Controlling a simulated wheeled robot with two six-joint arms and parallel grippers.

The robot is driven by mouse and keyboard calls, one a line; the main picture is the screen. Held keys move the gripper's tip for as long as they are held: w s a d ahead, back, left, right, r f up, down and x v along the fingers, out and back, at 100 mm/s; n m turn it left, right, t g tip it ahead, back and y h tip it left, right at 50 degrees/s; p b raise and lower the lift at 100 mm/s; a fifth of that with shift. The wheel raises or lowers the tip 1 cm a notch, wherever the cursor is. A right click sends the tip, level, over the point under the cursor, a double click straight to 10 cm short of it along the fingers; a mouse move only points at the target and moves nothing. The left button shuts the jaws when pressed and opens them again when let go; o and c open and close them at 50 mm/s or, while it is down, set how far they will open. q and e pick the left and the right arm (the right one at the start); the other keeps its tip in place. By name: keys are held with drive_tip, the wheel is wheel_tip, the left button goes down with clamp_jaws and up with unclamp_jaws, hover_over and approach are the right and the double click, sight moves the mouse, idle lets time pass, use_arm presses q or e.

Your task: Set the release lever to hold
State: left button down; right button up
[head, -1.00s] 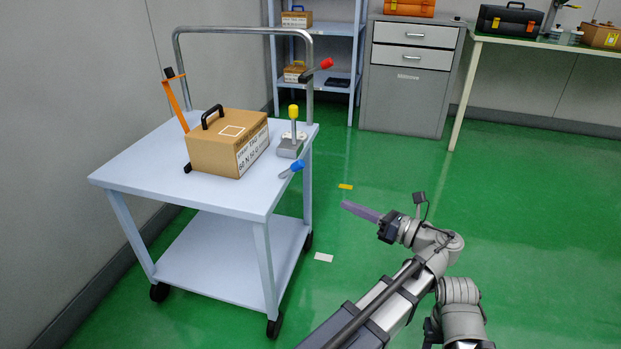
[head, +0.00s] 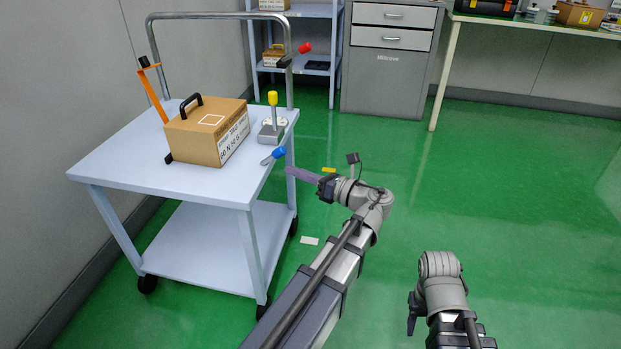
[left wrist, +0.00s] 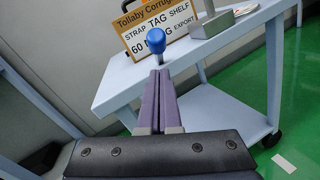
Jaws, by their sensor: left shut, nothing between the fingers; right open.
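Several levers are on the pale blue cart (head: 130,165); I cannot tell by label which is the release lever. A blue-knobbed lever (head: 279,153) sticks out at the cart's near right edge. A yellow-knobbed lever (head: 273,99) stands upright on a grey base. A red-knobbed lever (head: 304,48) is on the rail, and an orange lever (head: 154,95) leans at the back left. My left gripper (head: 290,171) is shut and empty, just right of and below the blue knob. In the left wrist view its purple fingers (left wrist: 158,75) point at the blue knob (left wrist: 156,40), apparently apart. My right gripper is not visible.
A brown labelled box (head: 207,135) with a black handle sits on the cart top, left of the blue and yellow levers. A grey drawer cabinet (head: 385,85), a shelf (head: 320,68) and a workbench (head: 530,28) stand behind. The green floor (head: 490,190) to the right is clear.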

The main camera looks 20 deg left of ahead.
use_arm(q)
drive_tip(key=shift+w+a+r+p, duration=0.35)
drive_tip(key=shift+a+r+p, duration=0.05)
drive_tip(key=shift+a+r, duration=0.4)
use_arm(e)
drive_tip(key=shift+r, duration=0.8)
use_arm(q)
drive_tip(key=s+a+r+n+h+p, duration=0.1)
drive_tip(key=a+r+h+p, duration=0.4)
drive_tip(key=p, duration=1.6)
drive_tip(key=r+n+h, duration=0.1)
drive_tip(key=h, duration=0.2)
drive_tip(key=shift+s+h, duration=0.15)
drive_tip(key=shift+h, duration=0.15)
use_arm(e)
wheel_tip(320, 180, up, 21)
use_arm(q)
drive_tip(key=shift+a+r, duration=0.15)
drive_tip(key=shift+a, duration=0.1)
use_arm(e)
drive_tip(key=shift+r, duration=0.1)
